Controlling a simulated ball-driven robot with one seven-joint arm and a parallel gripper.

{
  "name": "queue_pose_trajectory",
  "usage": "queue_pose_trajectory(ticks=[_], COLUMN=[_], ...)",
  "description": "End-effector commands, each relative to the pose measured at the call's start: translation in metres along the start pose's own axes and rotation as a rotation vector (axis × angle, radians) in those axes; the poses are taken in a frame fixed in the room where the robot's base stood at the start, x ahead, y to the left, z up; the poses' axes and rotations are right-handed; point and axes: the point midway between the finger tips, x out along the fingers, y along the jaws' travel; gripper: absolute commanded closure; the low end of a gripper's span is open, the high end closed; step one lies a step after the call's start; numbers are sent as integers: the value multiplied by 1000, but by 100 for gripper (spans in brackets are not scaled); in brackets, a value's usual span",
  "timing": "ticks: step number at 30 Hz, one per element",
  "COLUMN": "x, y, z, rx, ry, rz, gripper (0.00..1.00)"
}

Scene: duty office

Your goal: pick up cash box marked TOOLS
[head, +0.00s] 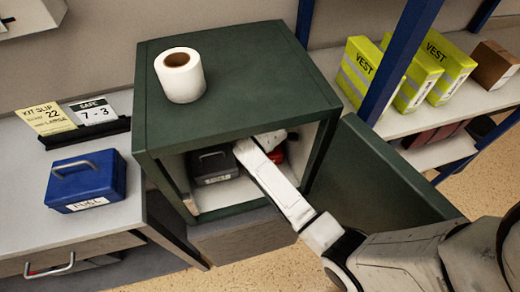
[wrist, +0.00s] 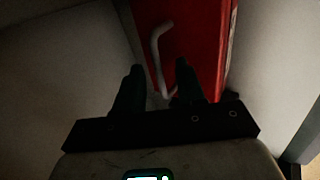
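A green safe (head: 225,95) stands open, and my arm reaches into it. Inside, a dark grey box (head: 213,163) with a handle and a white label sits at the left; I cannot read the label. A red box (head: 277,154) shows partly behind my arm, on the right. In the wrist view a red box (wrist: 200,40) with a pale bent handle (wrist: 156,55) fills the upper middle. My gripper (wrist: 158,72) is open there, its dark fingers apart, the handle showing between them; I cannot tell how far ahead it is. No TOOLS marking is readable.
The safe's open door (head: 375,185) stands right of my arm. A white roll (head: 181,76) stands on the safe. A blue box marked FUEL (head: 86,182) sits on the left desk. Yellow VEST packs (head: 375,70) stand on a shelf. Pale walls flank my gripper closely.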

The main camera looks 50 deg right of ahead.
Motion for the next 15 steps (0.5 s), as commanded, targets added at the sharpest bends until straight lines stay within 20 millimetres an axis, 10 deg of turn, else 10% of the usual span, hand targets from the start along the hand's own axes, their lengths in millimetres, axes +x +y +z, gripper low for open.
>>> queue_pose_trajectory(ticks=[15], x=[0], y=[0], z=[0], rx=[1], ry=[0], rz=[0], gripper=[98])
